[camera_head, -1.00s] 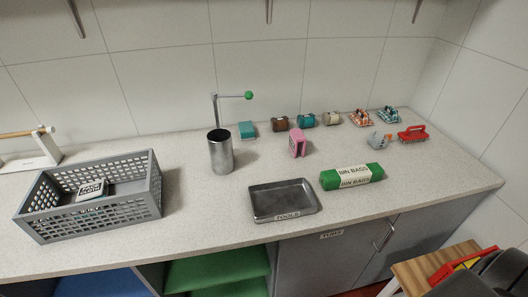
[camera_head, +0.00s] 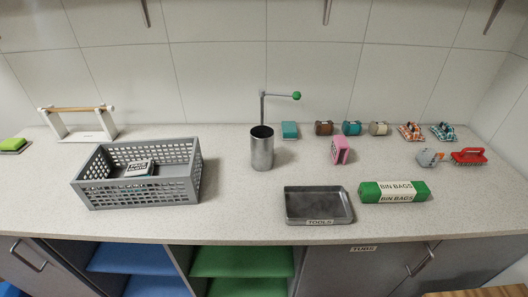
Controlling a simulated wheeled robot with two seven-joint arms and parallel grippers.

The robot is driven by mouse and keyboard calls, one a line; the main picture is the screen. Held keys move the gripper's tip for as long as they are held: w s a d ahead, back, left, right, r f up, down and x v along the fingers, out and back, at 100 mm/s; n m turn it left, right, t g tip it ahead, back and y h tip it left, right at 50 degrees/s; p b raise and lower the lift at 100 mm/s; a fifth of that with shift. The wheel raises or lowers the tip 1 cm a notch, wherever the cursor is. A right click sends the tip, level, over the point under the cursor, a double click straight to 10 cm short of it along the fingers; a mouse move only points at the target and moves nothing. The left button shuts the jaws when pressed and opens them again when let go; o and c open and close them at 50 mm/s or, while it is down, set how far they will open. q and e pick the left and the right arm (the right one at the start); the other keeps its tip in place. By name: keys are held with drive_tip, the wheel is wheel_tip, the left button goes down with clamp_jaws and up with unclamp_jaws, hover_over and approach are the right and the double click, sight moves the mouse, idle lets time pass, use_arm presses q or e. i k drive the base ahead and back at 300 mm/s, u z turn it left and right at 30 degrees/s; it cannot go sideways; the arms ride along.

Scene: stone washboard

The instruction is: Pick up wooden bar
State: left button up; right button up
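A thin wooden bar (camera_head: 77,109) lies across the top of a white stand (camera_head: 101,123) at the back left of the counter. The bar is level and rests on the stand's two uprights. Neither of my grippers shows in the head view, so their state is hidden.
A grey perforated basket (camera_head: 141,189) holding a small labelled box (camera_head: 139,168) stands in front and right of the stand. A metal cup (camera_head: 262,149), TOOLS tray (camera_head: 319,206) and bin bags roll (camera_head: 394,192) are farther right. Counter left of the basket is clear.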

sight(110, 108)
drive_tip(key=u, duration=1.55)
drive_tip(key=i, duration=0.25)
drive_tip(key=u, duration=0.95)
drive_tip(key=i, duration=0.75)
drive_tip(key=u, duration=0.5)
drive_tip(key=i, duration=0.8)
drive_tip(key=z, duration=0.2)
